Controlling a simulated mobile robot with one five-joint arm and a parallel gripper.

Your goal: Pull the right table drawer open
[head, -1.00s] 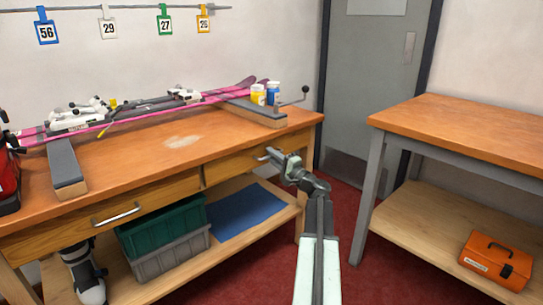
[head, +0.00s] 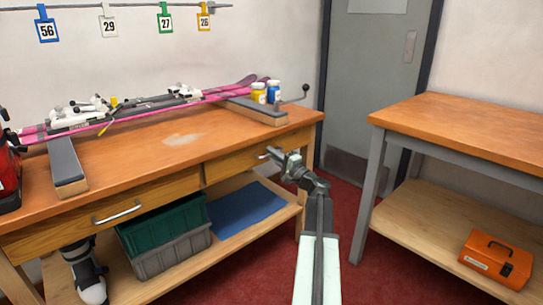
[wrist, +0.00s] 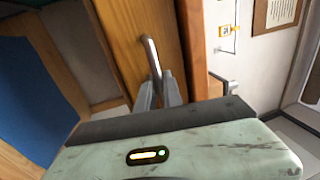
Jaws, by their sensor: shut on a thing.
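The right table drawer (head: 224,168) is the right-hand wooden front under the orange-brown bench top. It looks flush with the bench in the head view. My gripper (head: 268,154) is at this drawer's front, covering most of its handle there. In the wrist view the bar handle (wrist: 152,52) stands out from the wooden drawer front (wrist: 130,25). My gripper's two fingers (wrist: 158,88) are shut on the handle's near part. The handle's grasped end is partly hidden between the fingers.
The left drawer, with its own handle (head: 117,213), looks shut. Skis (head: 150,106) lie on supports on the bench (head: 150,160). Green and grey bins (head: 165,232) stand on the lower shelf. A second table (head: 470,125) stands at right, with red floor (head: 345,205) between.

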